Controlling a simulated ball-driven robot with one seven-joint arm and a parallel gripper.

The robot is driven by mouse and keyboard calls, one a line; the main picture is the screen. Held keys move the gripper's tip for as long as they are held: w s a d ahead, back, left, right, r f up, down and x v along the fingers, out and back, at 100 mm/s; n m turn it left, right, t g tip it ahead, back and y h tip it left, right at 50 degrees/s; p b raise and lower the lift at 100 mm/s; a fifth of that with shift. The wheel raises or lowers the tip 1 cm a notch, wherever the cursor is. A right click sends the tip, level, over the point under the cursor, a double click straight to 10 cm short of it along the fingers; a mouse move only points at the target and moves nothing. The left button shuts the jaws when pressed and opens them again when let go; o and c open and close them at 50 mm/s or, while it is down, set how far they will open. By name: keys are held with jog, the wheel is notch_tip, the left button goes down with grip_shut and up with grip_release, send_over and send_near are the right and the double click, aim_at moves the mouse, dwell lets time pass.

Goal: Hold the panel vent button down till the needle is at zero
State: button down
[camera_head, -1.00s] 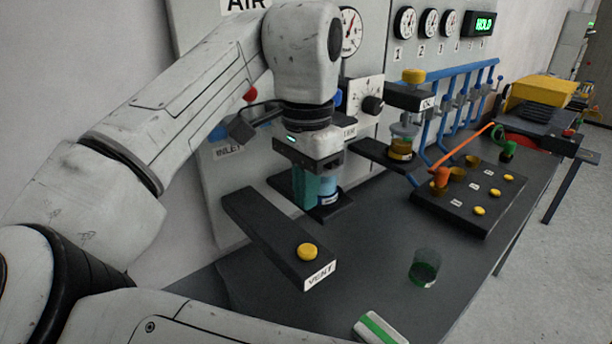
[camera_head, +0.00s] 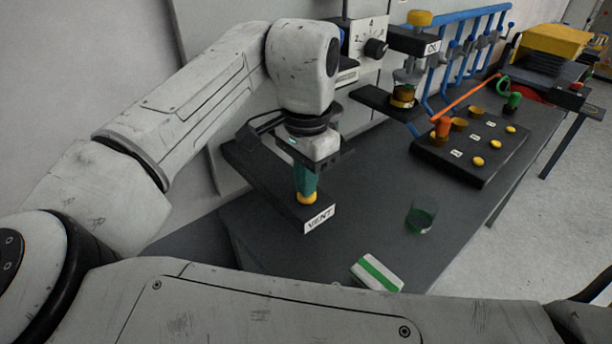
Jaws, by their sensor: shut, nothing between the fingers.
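The yellow vent button (camera_head: 307,199) sits near the end of a dark bar, beside the white VENT label (camera_head: 319,219). My gripper (camera_head: 306,192) points down with its teal fingers closed together and empty. The fingertips are right at the top of the button and hide part of it. I cannot tell whether they touch it or whether it is pressed down. The large gauge with the needle is out of view above the frame, so its reading does not show.
A green-tinted glass (camera_head: 421,217) and a white and green block (camera_head: 377,272) are on the dark bench to the right. A dark board with yellow buttons (camera_head: 478,160) lies farther back. A dial box (camera_head: 364,44) stands behind my gripper.

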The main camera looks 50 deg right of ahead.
jog(key=shift+s+f, duration=0.1)
jog(key=shift+f, duration=1.25)
dwell(2.6)
jog(key=shift+d+r, duration=0.1)
jog(key=shift+r, duration=0.3)
notch_tip(320, 180, up, 4)
jog(key=p, duration=0.4)
jog(key=shift+r+p, duration=0.2)
jog(key=shift+p, duration=0.2)
notch_tip(320, 180, up, 10)
jog(key=b, duration=0.1)
jog(key=shift+f, duration=0.15)
